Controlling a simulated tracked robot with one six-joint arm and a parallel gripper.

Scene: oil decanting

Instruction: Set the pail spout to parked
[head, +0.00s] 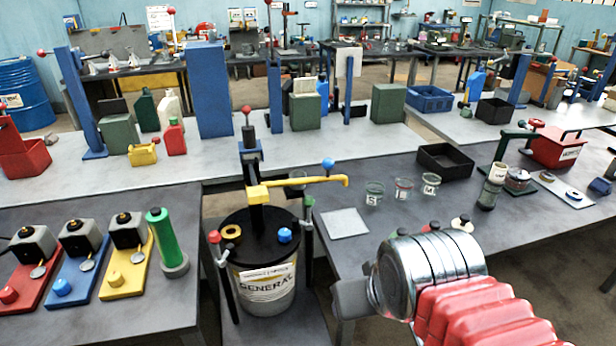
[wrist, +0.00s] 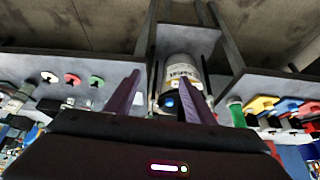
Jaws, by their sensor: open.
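The pail (head: 262,270) is a black-lidded drum labelled GENERAL, standing in the gap between two grey benches. Its yellow spout (head: 305,183) runs from the post on the lid out to the right, with its tip bent down beside the right bench's grey square plate. A blue ball knob (head: 328,163) stands up from the spout. In the wrist view the pail (wrist: 183,75) shows upside down beyond my fingers; the spout is not clear there. My gripper (wrist: 159,77) is open and empty, its two purple fingers apart. In the head view my arm is at the lower right, clear of the spout.
The grey square plate (head: 343,223) and several glass beakers (head: 374,194) are on the right bench, with a black tray (head: 445,160) behind. Red, blue and yellow pump units (head: 128,255) and a green cylinder (head: 166,240) stand on the left bench. Upright levers flank the pail.

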